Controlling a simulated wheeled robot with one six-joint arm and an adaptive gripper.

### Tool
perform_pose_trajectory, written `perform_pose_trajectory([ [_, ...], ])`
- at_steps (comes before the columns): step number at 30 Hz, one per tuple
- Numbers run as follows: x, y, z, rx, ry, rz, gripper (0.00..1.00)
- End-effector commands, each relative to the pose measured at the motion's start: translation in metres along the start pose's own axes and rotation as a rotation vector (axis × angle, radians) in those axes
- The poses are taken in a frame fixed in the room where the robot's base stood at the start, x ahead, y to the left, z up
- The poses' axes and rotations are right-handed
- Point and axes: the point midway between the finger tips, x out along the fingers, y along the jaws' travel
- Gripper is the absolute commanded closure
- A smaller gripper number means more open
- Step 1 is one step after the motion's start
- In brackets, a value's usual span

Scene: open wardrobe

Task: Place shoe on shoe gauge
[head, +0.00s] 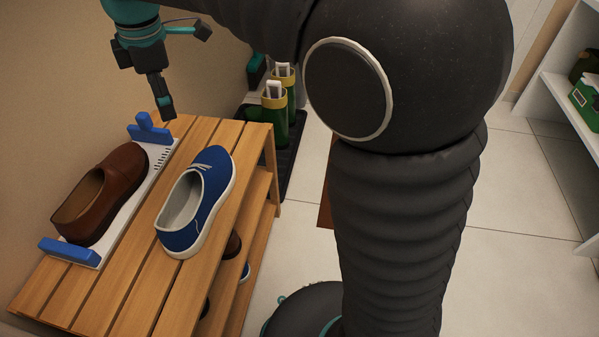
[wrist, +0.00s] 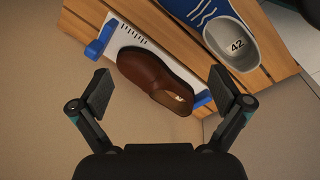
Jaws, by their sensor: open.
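A brown shoe (head: 104,194) lies on the shoe gauge (head: 154,160), a white plate with blue end stops and black scale marks, on a slatted wooden rack. A blue shoe (head: 205,208) with a white sole stands on the slats to the right of the gauge. In the wrist view the brown shoe (wrist: 160,80) lies beyond my open fingers, and the blue shoe (wrist: 228,38) shows a 42 on its insole. My gripper (wrist: 160,95) is open and empty. In the head view it is above the far end of the gauge, apart from both shoes.
The wooden rack (head: 130,283) has lower shelves with more shoes partly visible. Green boots (head: 277,110) stand on a dark mat behind the rack. A white shelf (head: 565,100) with a green box is at the right. The tiled floor between is mostly clear.

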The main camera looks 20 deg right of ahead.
Motion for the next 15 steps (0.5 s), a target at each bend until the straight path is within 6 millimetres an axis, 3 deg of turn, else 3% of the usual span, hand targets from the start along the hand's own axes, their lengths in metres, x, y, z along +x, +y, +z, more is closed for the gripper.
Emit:
perform_pose_trajectory([
  [1,-0.009,-0.014,0.023,0.108,0.002,0.024,0.0],
  [6,-0.023,-0.062,0.082,0.477,0.014,0.097,0.0],
  [15,-0.018,-0.165,0.158,1.119,0.07,0.229,0.0],
])
